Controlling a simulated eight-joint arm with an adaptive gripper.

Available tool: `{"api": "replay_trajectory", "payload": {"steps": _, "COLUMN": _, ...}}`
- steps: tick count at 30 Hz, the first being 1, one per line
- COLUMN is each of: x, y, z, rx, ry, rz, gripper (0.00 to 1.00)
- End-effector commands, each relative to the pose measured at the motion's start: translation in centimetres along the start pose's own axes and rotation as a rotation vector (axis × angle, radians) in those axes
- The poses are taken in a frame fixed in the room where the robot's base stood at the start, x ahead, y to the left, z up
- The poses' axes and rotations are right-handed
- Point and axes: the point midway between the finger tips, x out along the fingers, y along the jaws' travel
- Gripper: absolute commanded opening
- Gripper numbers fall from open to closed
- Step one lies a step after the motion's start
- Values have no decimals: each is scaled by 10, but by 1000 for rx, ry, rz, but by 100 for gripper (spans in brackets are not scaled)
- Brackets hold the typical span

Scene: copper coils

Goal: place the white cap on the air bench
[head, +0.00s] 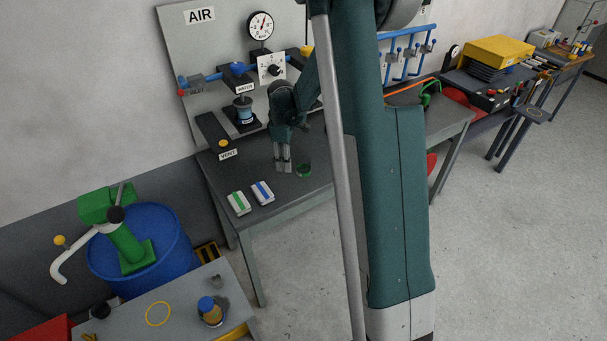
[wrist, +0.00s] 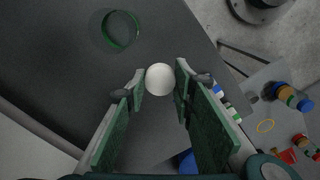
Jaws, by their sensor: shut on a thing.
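The white cap (wrist: 160,79) is a pale round piece between my fingertips in the wrist view. My gripper (wrist: 161,84) is shut on it, with a dark green pad on each side. In the head view my gripper (head: 283,166) points down low over the air bench (head: 290,190), near its front edge; I cannot make out the cap there. The dark bench top also shows in the wrist view (wrist: 60,65). I cannot tell whether the cap touches the bench.
A green-rimmed round piece (head: 304,169) stands just right of my gripper. Green-striped (head: 238,203) and blue-striped (head: 262,192) white boxes lie at the bench's left front. The vent block (head: 215,130) and water fitting (head: 243,107) are behind. A blue drum (head: 155,250) stands left.

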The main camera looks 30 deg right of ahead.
Motion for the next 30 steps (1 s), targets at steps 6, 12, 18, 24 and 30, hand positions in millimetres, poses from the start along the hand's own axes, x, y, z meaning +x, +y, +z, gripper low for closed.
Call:
{"api": "replay_trajectory", "payload": {"steps": 6, "x": -3, "y": 61, "z": 40, "rx": 81, "ry": 0, "rz": 0, "gripper": 15}}
{"api": "replay_trajectory", "payload": {"steps": 12, "x": -8, "y": 110, "z": 80, "rx": 149, "ry": 0, "rz": 0, "gripper": 15}}
{"api": "replay_trajectory", "payload": {"steps": 18, "x": -13, "y": 142, "z": 109, "rx": 196, "ry": 0, "rz": 0, "gripper": 15}}
{"api": "replay_trajectory", "payload": {"steps": 24, "x": -15, "y": 155, "z": 121, "rx": 214, "ry": 0, "rz": 0, "gripper": 15}}
{"api": "replay_trajectory", "payload": {"steps": 30, "x": -16, "y": 156, "z": 122, "rx": 215, "ry": 0, "rz": 0, "gripper": 15}}
